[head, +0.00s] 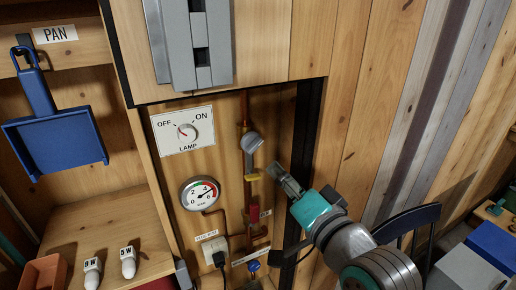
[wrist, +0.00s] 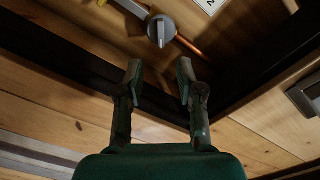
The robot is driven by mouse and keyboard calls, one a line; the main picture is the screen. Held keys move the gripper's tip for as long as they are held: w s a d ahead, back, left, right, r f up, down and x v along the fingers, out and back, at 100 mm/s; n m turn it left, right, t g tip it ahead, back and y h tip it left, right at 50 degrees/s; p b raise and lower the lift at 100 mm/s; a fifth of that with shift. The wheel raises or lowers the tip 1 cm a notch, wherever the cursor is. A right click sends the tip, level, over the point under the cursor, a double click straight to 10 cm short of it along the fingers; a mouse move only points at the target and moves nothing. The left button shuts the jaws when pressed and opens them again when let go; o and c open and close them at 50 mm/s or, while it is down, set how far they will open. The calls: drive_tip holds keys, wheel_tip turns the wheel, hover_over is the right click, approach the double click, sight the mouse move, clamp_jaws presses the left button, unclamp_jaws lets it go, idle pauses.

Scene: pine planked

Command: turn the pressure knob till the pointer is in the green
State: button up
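The round grey pressure knob (head: 251,143) sits on a copper pipe in the recess of the wall. It also shows at the top of the wrist view (wrist: 161,29), beyond my fingertips. The round pressure gauge (head: 200,194) is to its lower left, with a white face and coloured arcs at its edge. Its dark pointer seems to lie toward the right side, but is too small to read surely. My gripper (head: 279,175) is to the lower right of the knob, apart from it. In the wrist view its two fingers (wrist: 160,74) are spread with nothing between them.
A lamp dial (head: 183,130) is left of the knob. A yellow lever (head: 252,177), a red valve (head: 253,213) and a blue knob (head: 253,266) are on the pipework below. A black frame edge (head: 306,130) borders the recess on the right.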

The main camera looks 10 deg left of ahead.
sight(256, 148)
drive_tip(key=x, duration=1.1)
drive_tip(key=shift+s, duration=0.1)
clamp_jaws()
